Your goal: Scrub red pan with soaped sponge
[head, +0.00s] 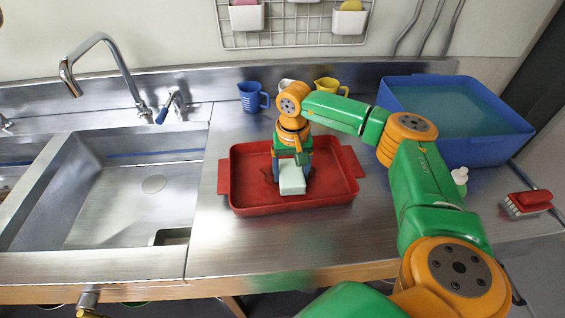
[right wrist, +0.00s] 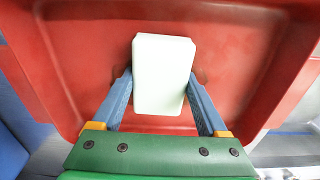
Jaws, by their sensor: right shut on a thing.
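The red pan (head: 335,192) sits on the steel counter to the right of the sink. My right gripper (head: 290,172) is over the inside of the pan and is shut on a pale green-white sponge (head: 292,180). In the right wrist view, the sponge (right wrist: 163,75) is between the two blue fingers of the gripper (right wrist: 160,92), with the red pan (right wrist: 75,50) behind it. I cannot tell whether the sponge touches the pan floor. Dark spots show on the pan near the fingertips. My left gripper is not in view.
A steel sink (head: 110,195) with a faucet (head: 110,60) is at left. Blue (head: 252,97) and yellow (head: 330,87) cups stand behind the pan. A blue tub (head: 490,145) of water is at right, with a white bottle (head: 460,178) and a red brush (head: 527,201) nearby.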

